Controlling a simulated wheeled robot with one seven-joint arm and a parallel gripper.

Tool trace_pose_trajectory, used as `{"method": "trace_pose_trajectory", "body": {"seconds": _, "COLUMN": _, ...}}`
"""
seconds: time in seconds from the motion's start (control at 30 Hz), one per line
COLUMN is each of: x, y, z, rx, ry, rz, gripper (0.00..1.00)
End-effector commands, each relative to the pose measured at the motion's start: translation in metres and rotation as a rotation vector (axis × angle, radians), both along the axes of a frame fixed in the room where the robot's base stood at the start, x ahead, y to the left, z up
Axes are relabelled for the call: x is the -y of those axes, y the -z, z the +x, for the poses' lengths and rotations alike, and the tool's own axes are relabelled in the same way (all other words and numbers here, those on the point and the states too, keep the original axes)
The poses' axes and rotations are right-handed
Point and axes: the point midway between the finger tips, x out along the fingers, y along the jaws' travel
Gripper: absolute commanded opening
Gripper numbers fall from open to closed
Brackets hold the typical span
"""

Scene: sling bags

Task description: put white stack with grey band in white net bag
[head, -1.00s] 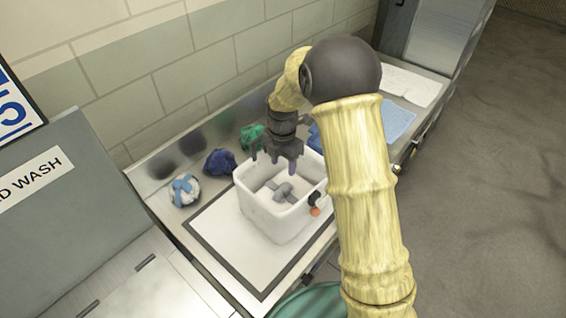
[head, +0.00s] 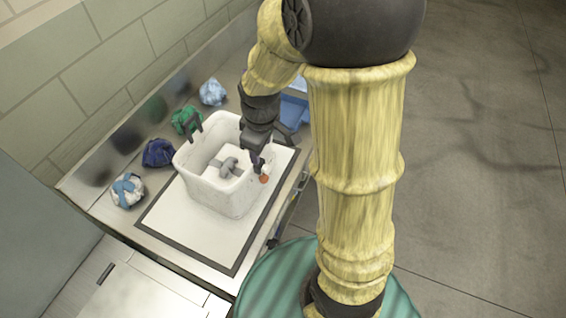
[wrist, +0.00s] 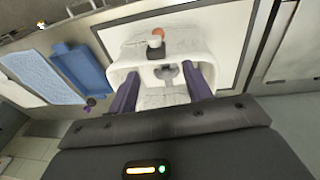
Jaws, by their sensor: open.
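The white stack with a grey band (head: 229,167) lies on the floor of a deep white tub (head: 223,204). In the wrist view, part of the grey band (wrist: 167,72) shows inside the tub between my fingers. My gripper (head: 258,164) is open and empty, at the tub's right-hand wall in the head view. The wrist view shows its purple fingers (wrist: 160,72) spread at the tub's rim; contact cannot be told. A crumpled white bundle with blue straps (head: 128,190) sits left of the tub; whether it is the white net bag is unclear.
The tub stands on a dark-bordered white mat (head: 205,233). Navy (head: 158,153), green (head: 186,118) and light-blue (head: 212,92) bundles line the back of the counter. An orange-ended piece (head: 264,179) sticks out from the tub's wall. A blue tray (wrist: 75,62) is beyond.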

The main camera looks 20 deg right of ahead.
Motion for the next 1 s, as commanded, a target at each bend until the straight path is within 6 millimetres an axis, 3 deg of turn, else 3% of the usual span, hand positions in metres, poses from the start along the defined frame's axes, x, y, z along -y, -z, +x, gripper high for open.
{"method": "trace_pose_trajectory", "body": {"seconds": 0.2, "x": 0.02, "y": -0.009, "z": -0.049, "rx": 0.044, "ry": 0.482, "rz": 0.084, "gripper": 0.5}}
{"method": "trace_pose_trajectory", "body": {"seconds": 0.4, "x": 0.028, "y": -0.011, "z": -0.076, "rx": 0.068, "ry": 0.762, "rz": 0.142, "gripper": 0.5}}
{"method": "trace_pose_trajectory", "body": {"seconds": 1.0, "x": 0.028, "y": -0.011, "z": -0.078, "rx": 0.069, "ry": 0.794, "rz": 0.148, "gripper": 0.5}}
